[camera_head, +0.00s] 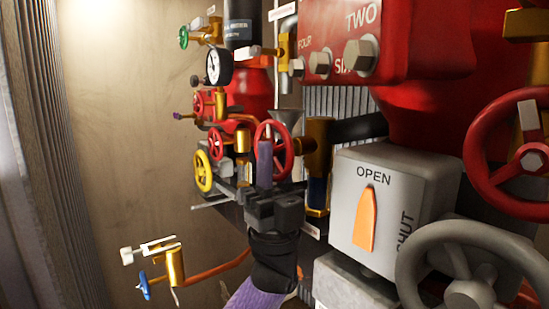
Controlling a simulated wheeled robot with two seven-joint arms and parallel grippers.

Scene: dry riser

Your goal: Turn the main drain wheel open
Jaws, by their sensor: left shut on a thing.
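A red handwheel (289,152) stands upright at the middle, on a brass valve (318,150). My left gripper (265,150) reaches up to it from below, with its dark body under the wheel and its purple finger in front of the rim's left part. It is shut on the red wheel's rim; the finger hides part of the rim and hub. No label naming the main drain is readable on this wheel. My right gripper is not in view.
A grey box (390,190) with an orange pointer (364,218) at OPEN is right of my arm. A grey wheel (468,295) and larger red wheel (480,140) stand further right. A yellow wheel (203,171) and gauge (218,67) are left.

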